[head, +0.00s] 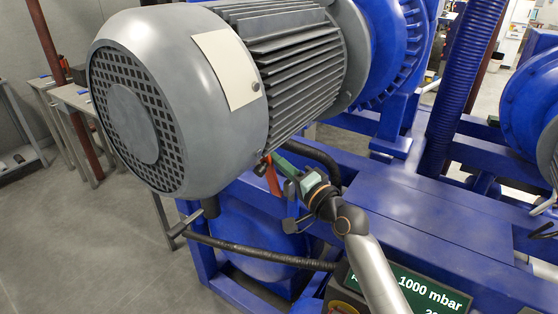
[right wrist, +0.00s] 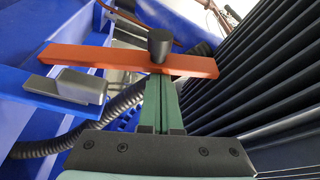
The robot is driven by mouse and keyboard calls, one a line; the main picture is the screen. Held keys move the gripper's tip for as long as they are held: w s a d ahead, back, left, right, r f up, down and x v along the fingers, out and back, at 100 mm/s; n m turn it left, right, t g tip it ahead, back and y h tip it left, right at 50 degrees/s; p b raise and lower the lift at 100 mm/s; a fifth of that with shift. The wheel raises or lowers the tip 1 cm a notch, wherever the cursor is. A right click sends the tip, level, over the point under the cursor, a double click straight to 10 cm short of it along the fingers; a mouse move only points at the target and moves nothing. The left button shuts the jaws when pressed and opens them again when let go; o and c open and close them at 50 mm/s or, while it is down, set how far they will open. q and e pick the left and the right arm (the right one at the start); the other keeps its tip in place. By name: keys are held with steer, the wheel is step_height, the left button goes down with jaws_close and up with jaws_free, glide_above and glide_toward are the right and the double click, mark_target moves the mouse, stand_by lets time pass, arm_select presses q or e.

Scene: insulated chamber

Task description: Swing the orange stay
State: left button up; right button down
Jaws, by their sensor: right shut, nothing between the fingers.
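The orange stay (right wrist: 110,58) is a flat bar lying across the upper part of the right wrist view, with a dark round knob (right wrist: 159,42) standing near its middle. In the head view only a short piece of the stay (head: 272,178) shows, under the grey motor. My right gripper (head: 280,163) is shut and empty, its green fingers together. In the wrist view the fingertips (right wrist: 160,80) are at the stay's near edge, just below the knob. I cannot tell whether they touch it. My left gripper is not in view.
The large grey motor (head: 180,100) hangs close over my right gripper; its fins (right wrist: 270,80) fill the wrist view's right side. A grey block (right wrist: 68,85) sits left below the stay. A black hose (head: 265,258) and blue frame (head: 430,205) are close. Open floor (head: 90,240) lies left.

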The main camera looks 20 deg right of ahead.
mark_target(270, 176)
steer(key=s+a+f+n+b, duration=0.2)
steer(key=n+b, duration=0.1)
steer(key=shift+a+t+y, duration=0.25)
steer(key=shift+t+y, duration=0.05)
steer(key=shift+y, duration=0.1)
arm_select(q)
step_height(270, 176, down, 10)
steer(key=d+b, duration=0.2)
steer(key=b, duration=1)
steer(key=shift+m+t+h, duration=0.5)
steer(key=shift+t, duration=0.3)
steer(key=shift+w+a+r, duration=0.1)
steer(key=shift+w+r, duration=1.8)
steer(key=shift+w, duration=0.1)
arm_select(e)
steer(key=s+a+f+n+y, duration=0.2)
steer(key=f+n+y, duration=0.1)
steer(key=f+n, duration=0.4)
steer(key=s+a+f+n+g+y, duration=0.1)
steer(key=a+f+n+y, duration=0.2)
steer(key=f+n, duration=0.4)
steer(key=shift+s+f+n, duration=0.4)
steer(key=shift+f, duration=0.25)
